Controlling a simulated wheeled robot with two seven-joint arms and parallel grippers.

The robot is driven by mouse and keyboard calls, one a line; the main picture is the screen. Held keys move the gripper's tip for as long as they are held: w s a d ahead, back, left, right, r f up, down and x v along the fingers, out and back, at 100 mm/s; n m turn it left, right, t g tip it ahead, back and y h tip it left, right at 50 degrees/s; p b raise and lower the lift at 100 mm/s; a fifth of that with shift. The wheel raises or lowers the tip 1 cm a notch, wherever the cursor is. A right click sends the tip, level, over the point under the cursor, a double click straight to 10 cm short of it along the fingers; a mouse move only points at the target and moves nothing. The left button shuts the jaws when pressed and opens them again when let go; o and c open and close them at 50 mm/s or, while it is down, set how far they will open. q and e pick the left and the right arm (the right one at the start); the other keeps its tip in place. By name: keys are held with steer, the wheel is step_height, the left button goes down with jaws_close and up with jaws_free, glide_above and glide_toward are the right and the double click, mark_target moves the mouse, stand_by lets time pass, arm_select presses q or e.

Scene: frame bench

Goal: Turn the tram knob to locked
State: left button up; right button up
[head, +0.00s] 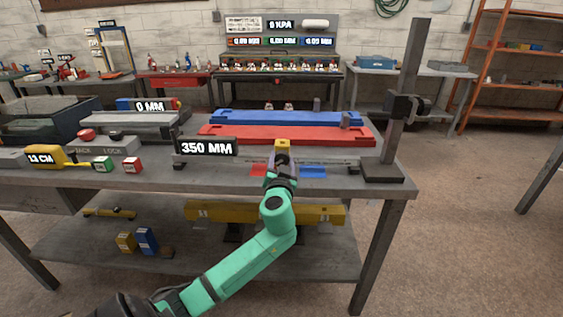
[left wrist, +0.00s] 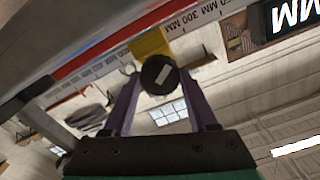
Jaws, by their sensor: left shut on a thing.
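The tram (head: 283,145) is a small yellow block on the ruled rail at the bench front; it also shows in the left wrist view (left wrist: 149,45). The tram knob (left wrist: 159,74) is round and black with a pale bar mark, which lies slanted in the left wrist view. My left gripper (head: 281,164) is at the tram's front, its two purple fingers (left wrist: 160,88) closed on the knob from both sides. In the head view the gripper mostly hides the knob. I cannot tell whether the knob is locked. My right gripper is not in view.
A red patch (head: 259,170) and a blue patch (head: 313,172) flank the gripper on the bench front. A "350 MM" display (head: 207,147) stands to the left. Red (head: 285,135) and blue (head: 275,117) long parts lie behind. A dark post (head: 407,80) stands at the right.

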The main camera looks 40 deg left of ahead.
arm_select(q)
steer(key=m, duration=0.3)
steer(key=shift+m+p, duration=0.7)
steer(key=shift+m, duration=1.3)
steer(key=o, duration=1.4)
steer(key=b+v, duration=0.2)
steer(key=v, duration=1.2)
steer(key=shift+s+d, duration=0.2)
steer(key=shift+d, duration=0.1)
